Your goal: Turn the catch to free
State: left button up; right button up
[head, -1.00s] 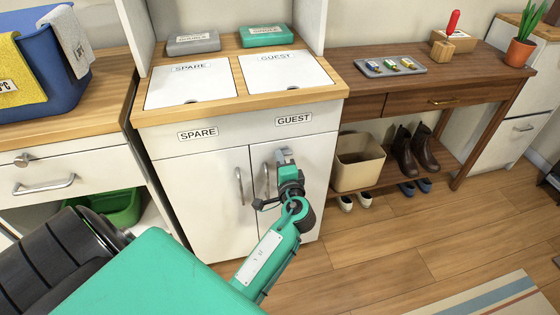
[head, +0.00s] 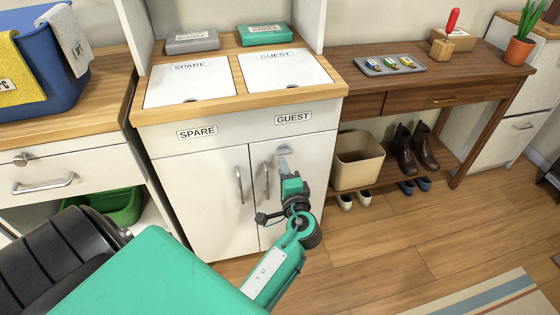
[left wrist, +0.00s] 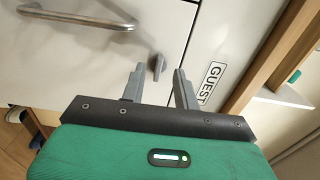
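The catch (left wrist: 156,65) is a small grey turning knob by the seam between the white guest door (left wrist: 55,65) and the panel with the GUEST label (left wrist: 212,84). My left gripper (left wrist: 159,72) is open, with its two grey fingers on either side of the catch. The catch shows between the fingertips, with a gap to each; I cannot tell how deep it sits between them. In the head view my left gripper (head: 286,168) is in front of the upper guest door (head: 318,170) and hides much of the catch area. My right gripper is not in view.
The guest door's bar handle (head: 266,180) is just left of my gripper, beside the spare door's handle (head: 239,184). A beige bin (head: 358,162) stands to the right. A similar knob (head: 22,158) is on the left drawer. The floor (head: 400,235) in front is mostly clear.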

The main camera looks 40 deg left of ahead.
pick_arm(q)
jog(key=v, duration=0.9)
